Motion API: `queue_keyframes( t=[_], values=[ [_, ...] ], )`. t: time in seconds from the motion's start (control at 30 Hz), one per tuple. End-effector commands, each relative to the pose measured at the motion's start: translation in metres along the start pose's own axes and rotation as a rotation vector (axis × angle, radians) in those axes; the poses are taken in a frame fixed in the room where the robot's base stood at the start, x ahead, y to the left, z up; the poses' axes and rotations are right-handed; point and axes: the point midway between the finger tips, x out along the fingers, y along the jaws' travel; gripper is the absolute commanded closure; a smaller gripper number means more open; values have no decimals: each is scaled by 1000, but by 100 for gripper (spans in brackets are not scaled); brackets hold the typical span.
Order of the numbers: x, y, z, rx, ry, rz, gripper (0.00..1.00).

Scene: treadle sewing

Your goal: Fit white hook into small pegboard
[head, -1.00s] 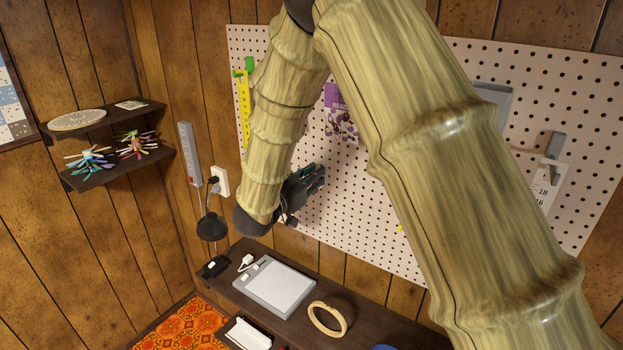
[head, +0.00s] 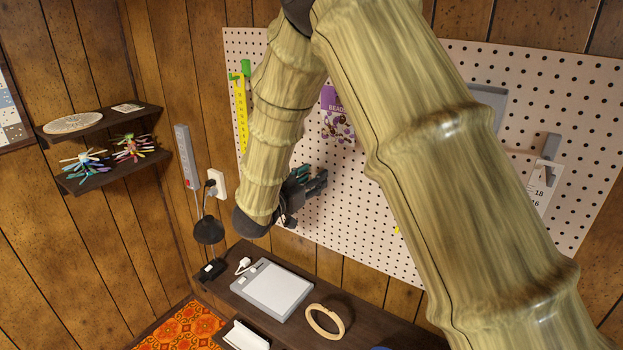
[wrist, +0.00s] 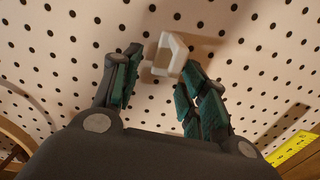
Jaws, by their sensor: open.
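The white hook (wrist: 171,56) is at the pegboard face in the wrist view, between my fingertips and close to the right one. In the head view my gripper (head: 307,183) is in front of the lower left part of the pegboard (head: 350,215); the hook cannot be made out there.
A yellow ruler (head: 241,115) and a purple bead packet (head: 330,98) hang on the board. A grey bracket (head: 551,147) is at right.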

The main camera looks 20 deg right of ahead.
Motion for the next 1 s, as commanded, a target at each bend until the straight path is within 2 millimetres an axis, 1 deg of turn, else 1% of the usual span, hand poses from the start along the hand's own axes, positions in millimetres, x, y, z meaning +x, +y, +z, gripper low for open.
queue_keyframes(
  t=[0.17, 0.4, 0.6, 0.8, 1.0],
  values=[
    [-19, -1, 0, -1, 0, -3, 57],
    [-63, 0, 0, 0, 2, -2, 57],
    [-95, 0, 0, -1, 1, -2, 57],
    [-113, 0, 0, 0, 1, -1, 57],
    [-118, 0, 0, 0, 0, 0, 57]
  ],
)
